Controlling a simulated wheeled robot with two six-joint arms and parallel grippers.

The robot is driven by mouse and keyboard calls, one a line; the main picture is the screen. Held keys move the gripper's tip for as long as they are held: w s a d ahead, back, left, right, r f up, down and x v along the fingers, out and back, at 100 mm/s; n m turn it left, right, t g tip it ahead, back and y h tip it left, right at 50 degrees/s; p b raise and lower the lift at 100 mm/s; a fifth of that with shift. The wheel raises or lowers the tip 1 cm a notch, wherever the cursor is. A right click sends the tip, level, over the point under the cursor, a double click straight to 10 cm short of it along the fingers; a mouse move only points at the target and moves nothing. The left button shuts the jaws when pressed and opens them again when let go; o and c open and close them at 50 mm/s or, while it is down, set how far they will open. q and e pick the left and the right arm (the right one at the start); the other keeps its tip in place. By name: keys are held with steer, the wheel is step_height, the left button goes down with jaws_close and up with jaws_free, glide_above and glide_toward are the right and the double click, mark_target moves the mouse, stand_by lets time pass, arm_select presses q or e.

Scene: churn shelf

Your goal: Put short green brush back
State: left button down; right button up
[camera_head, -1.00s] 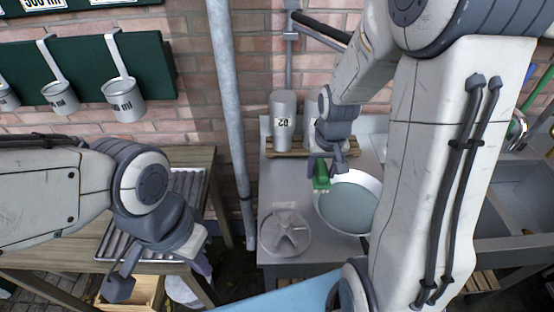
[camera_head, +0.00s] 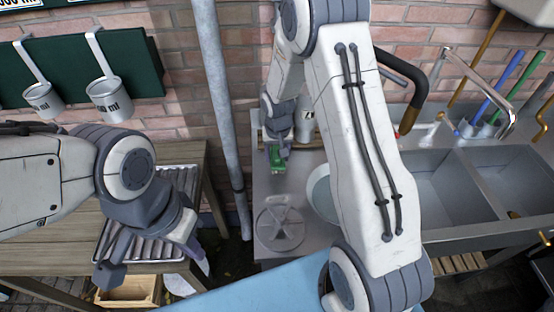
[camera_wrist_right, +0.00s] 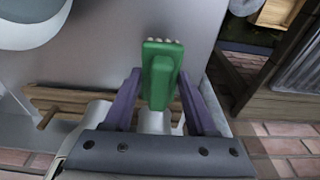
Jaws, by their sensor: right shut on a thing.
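The short green brush (camera_head: 277,160) is held by my right gripper (camera_head: 278,148) above the metal bench. In the right wrist view the brush (camera_wrist_right: 160,75) stands between the two purple fingers of the right gripper (camera_wrist_right: 160,105), with pale bristle tips at its far end. My right gripper is shut on it. My left gripper (camera_head: 152,262) is open and empty, low at the left over the wooden table's front edge. Upright blue and green handles (camera_head: 497,98) stand in a holder behind the sink at the right.
A round metal disc (camera_head: 278,228) lies on the bench, and a basin (camera_head: 319,192) is partly hidden by my right arm. A wooden rack (camera_head: 308,145) with a grey canister is at the back. A sink (camera_head: 490,180) is at the right. A vertical pipe (camera_head: 222,110) stands left of the bench.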

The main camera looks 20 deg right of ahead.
step_height(320, 180, down, 3)
steer(key=shift+r, duration=0.1)
steer(key=shift+f, duration=0.3)
steer(key=o, duration=1.3)
steer(key=shift+r, duration=0.1)
